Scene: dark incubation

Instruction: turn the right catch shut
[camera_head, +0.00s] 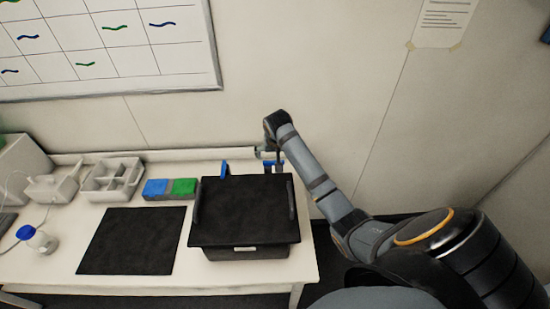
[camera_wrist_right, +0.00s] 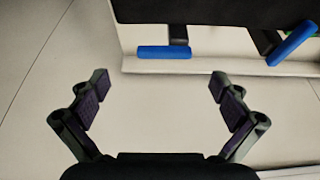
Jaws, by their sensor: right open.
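A black lidded box (camera_head: 245,212) stands on the white table. Its right catch is a blue bar, seen in the right wrist view (camera_wrist_right: 164,52) lying level across a black stub at the box's edge. In the head view it is mostly hidden around my right gripper (camera_head: 270,155). The left catch (camera_head: 224,169) is another blue bar; it shows slanted in the right wrist view (camera_wrist_right: 292,42). In that view my right gripper (camera_wrist_right: 160,88) is open and empty, with its fingertips apart from the right catch. My left gripper is out of view.
A black mat (camera_head: 132,241) lies left of the box. The wall is close behind the table.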

